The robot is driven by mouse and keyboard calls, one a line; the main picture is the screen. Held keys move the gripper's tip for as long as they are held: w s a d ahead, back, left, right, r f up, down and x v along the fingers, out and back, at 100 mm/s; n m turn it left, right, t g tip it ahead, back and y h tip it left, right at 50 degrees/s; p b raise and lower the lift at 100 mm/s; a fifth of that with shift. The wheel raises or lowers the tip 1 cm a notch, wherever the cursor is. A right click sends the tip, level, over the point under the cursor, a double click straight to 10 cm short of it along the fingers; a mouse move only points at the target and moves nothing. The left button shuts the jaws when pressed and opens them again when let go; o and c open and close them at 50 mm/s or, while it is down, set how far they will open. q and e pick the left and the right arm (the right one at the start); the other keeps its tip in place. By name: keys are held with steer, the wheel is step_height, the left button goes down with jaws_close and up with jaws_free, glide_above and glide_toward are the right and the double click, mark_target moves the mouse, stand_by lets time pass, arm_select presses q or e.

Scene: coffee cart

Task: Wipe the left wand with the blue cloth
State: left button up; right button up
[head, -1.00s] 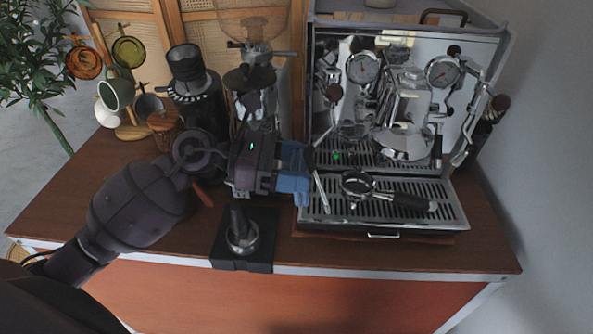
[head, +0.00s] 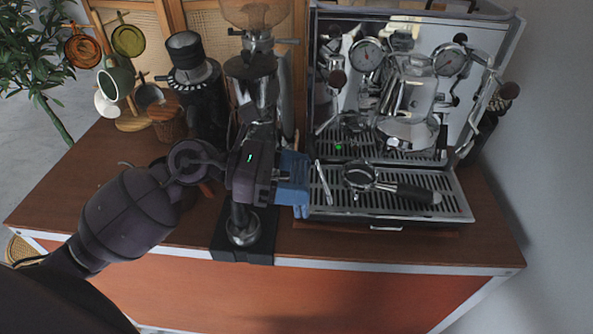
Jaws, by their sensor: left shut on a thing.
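My left gripper (head: 279,178) is shut on the blue cloth (head: 293,184), which hangs at its fingertips just left of the espresso machine's drip tray. The fingertips are largely covered by the cloth. The espresso machine (head: 415,98) stands at the right of the counter. The left wand (head: 323,184) shows as a thin silver rod over the left end of the tray, just right of the cloth. I see a narrow gap between them, but I cannot tell their depth apart. My right gripper is not in view.
A portafilter (head: 410,192) lies on the drip tray (head: 455,207). A tamper (head: 243,228) stands on a black mat below my gripper. A grinder (head: 252,85) stands behind it. A mug tree (head: 131,123) is at the left. The counter's front left is clear.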

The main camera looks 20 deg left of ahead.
arm_select(q)
steer(key=shift+a, duration=0.25)
steer(key=f+b+v, duration=0.1)
steer(key=b+v, duration=0.1)
steer(key=v, duration=0.4)
steer(key=shift+s+a+b, duration=0.15)
steer(key=shift+a+b, duration=0.15)
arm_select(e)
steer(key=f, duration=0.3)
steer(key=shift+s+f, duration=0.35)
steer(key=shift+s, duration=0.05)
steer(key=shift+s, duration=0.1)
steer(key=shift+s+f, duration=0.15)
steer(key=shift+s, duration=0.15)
